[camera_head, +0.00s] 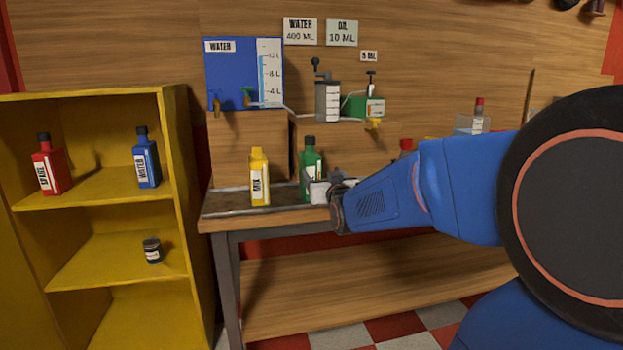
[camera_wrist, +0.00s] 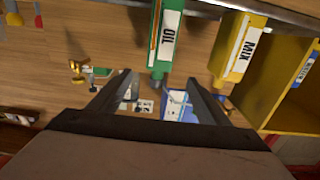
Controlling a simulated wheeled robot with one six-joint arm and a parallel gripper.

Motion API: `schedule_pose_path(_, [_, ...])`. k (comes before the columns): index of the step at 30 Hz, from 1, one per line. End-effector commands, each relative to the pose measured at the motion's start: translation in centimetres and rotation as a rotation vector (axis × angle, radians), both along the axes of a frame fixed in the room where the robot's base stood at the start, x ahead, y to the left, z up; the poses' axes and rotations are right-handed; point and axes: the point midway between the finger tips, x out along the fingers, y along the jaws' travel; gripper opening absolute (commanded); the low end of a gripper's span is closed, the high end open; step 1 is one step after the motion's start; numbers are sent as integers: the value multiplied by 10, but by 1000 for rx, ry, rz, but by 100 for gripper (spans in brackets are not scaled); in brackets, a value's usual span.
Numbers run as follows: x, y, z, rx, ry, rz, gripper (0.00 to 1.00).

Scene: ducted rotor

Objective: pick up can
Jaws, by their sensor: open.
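A green bottle labelled OIL (camera_head: 311,160) stands upright on the workbench, its lower part partly hidden by my gripper (camera_head: 318,190). In the wrist view, which is upside down, the green bottle (camera_wrist: 166,42) lies ahead between my open fingers (camera_wrist: 160,80), with its dark cap near the gap. I cannot tell whether the fingers reach around it. A yellow bottle labelled MIX (camera_head: 259,178) stands to its left on the bench, and it also shows in the wrist view (camera_wrist: 238,48). A small dark jar with a pale label (camera_head: 152,250) stands on the cabinet's middle shelf.
A yellow cabinet (camera_head: 110,92) on the left holds a red bottle (camera_head: 47,165) and a blue WATER bottle (camera_head: 146,160). Behind the bench are a blue water tank (camera_head: 230,72), a grey cylinder (camera_head: 328,100) and a green dispenser (camera_head: 366,108). My arm covers the bench's right side.

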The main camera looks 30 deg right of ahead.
Motion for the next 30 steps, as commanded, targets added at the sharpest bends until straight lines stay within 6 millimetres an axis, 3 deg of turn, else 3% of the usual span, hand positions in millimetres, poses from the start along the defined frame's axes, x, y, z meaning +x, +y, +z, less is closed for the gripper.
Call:
schedule_pose_path(21, [96,-27,-1,1,3,0,70])
schedule_pose_path(30, [113,-32,-1,1,3,0,70])
